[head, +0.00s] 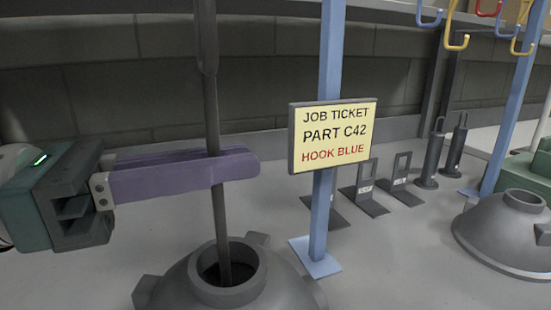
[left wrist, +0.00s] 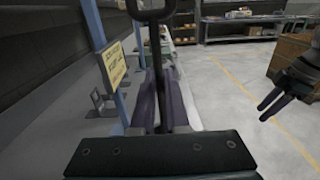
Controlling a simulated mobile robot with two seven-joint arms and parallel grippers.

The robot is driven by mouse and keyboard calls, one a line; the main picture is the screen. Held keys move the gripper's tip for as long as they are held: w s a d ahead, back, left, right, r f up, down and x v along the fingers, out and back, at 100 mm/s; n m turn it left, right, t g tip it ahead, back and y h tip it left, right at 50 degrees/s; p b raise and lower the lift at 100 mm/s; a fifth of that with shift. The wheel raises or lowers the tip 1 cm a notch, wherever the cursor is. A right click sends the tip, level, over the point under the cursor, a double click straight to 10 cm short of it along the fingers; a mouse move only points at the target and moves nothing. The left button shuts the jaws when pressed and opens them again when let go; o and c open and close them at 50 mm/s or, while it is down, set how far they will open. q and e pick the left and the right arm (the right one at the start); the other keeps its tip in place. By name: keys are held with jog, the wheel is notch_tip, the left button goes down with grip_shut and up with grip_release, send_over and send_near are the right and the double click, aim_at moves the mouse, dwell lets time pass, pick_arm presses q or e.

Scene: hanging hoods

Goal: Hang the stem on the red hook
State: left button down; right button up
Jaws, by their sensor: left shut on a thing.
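The stem (head: 220,230) is a dark grey upright rod, slightly tilted. Its lower end goes into the round collar of a grey cone-shaped hood (head: 185,280); the end itself is hidden. My left gripper (head: 228,168), with purple fingers, is shut on the stem above the collar. The left wrist view shows the stem's loop top (left wrist: 150,14) and the purple fingers. The red hook (head: 489,9) hangs at the top right, partly cut off, well away from the stem. In the left wrist view my right gripper (left wrist: 266,108) is at the right, its dark fingers apart and empty.
A blue post (head: 319,220) with a ticket (head: 333,136) reading "HOOK BLUE" stands right of the stem. Blue hooks (head: 428,18) and yellow hooks (head: 456,42) flank the red one. Another blue post (head: 515,95), a second hood (head: 505,235) and several grey stands (head: 362,190) are farther right.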

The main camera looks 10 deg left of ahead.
jog(key=shift+r, duration=0.15)
notch_tip(320, 180, up, 4)
jog(key=p, duration=0.4)
dwell(0.4)
jog(key=shift+w, duration=0.1)
